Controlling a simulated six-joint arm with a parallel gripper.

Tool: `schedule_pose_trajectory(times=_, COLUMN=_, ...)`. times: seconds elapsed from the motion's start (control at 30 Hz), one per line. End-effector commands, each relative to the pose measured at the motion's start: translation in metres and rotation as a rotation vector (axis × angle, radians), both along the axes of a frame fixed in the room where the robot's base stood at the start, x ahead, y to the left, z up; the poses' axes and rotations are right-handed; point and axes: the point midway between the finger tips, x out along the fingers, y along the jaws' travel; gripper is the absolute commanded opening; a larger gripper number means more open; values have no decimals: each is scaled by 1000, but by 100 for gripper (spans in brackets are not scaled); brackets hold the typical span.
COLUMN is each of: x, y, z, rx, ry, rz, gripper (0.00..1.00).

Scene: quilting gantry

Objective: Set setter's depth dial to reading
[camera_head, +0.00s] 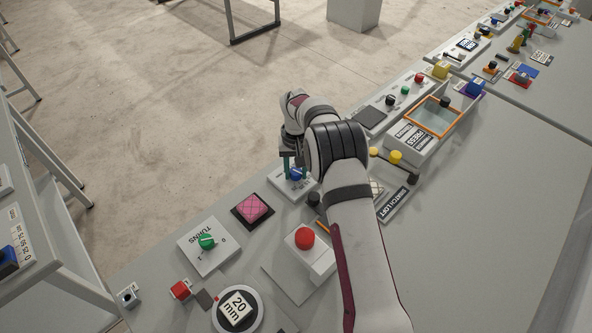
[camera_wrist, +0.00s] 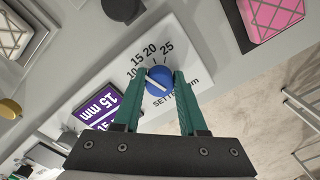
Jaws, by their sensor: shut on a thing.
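The setter's depth dial is a round blue knob (camera_wrist: 158,83) with a white pointer line, on a white plate (camera_wrist: 192,62) printed 10, 15, 20, 25 and mm. In the wrist view the pointer slants toward the upper left, on the 10 to 15 side; its exact reading is unclear. My gripper (camera_wrist: 160,76) has its green fingers on either side of the knob, shut on it. In the head view the blue knob (camera_head: 296,174) shows beneath my gripper (camera_head: 293,168), partly hidden. A purple card (camera_wrist: 98,105) beside the plate reads 15 mm.
A pink quilted block (camera_head: 252,209), a green TURNS knob (camera_head: 207,241) and a red button (camera_head: 305,238) stand nearby. A round white stand with a 20 mm card (camera_head: 237,308) is at the front. A dark knob (camera_wrist: 122,8) lies close beyond the plate.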

Motion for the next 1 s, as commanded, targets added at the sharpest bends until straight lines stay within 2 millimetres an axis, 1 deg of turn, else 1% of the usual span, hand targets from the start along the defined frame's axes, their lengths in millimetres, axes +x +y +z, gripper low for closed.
schedule_pose_trajectory(times=0.47, x=0, y=0, z=0, rx=0, ry=-1, rz=-18, gripper=0)
schedule_pose_trajectory(times=0.5, x=0, y=0, z=0, rx=0, ry=-1, rz=-18, gripper=45)
schedule_pose_trajectory(times=0.63, x=0, y=0, z=0, rx=0, ry=-1, rz=-17, gripper=68)
schedule_pose_trajectory(times=0.67, x=0, y=0, z=0, rx=0, ry=-1, rz=-17, gripper=72)
schedule_pose_trajectory(times=0.9, x=0, y=0, z=0, rx=0, ry=-1, rz=-17, gripper=72)
schedule_pose_trajectory(times=1.0, x=0, y=0, z=5, rx=0, ry=-1, rz=-18, gripper=72)
